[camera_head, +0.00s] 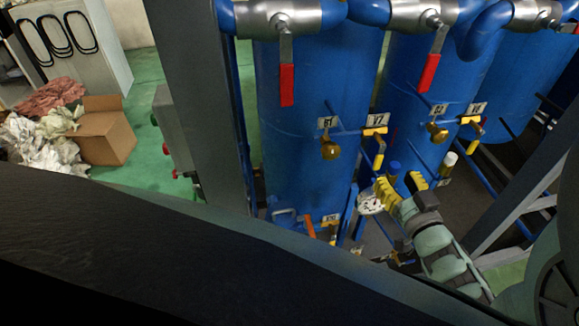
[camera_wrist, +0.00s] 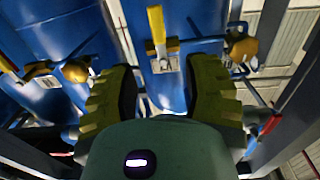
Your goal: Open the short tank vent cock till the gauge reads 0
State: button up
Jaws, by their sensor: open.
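My gripper (camera_head: 402,186) is in front of the blue tanks, its ribbed yellow fingers apart and nothing between them; it shows open in the wrist view (camera_wrist: 163,88). A yellow-handled cock (camera_head: 378,146) sits on the left tank (camera_head: 295,120), up and left of my gripper. Another yellow-handled cock (camera_head: 471,122) is on the middle tank (camera_head: 410,100). In the wrist view, a yellow lever (camera_wrist: 156,28) stands beyond the gap between my fingers, apart from them. A white round face (camera_head: 370,203), perhaps a gauge, is left of my gripper; its reading is too small to tell. I cannot tell which tank is the short one.
Brass fittings (camera_head: 330,148) hang beside the cocks. Red-handled valves (camera_head: 287,84) line the top pipes, and an orange handle (camera_head: 309,227) is low on the left tank. A grey post (camera_head: 195,90) stands left. A cardboard box (camera_head: 107,135) lies on the green floor.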

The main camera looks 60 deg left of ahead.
aim_at(381, 157)
jog(key=b+x, duration=0.1)
jog(key=x, duration=0.7)
jog(key=shift+a, duration=0.3)
jog(key=shift+o, duration=0.3)
jog(key=shift+w+d, duration=0.1)
grip_shut()
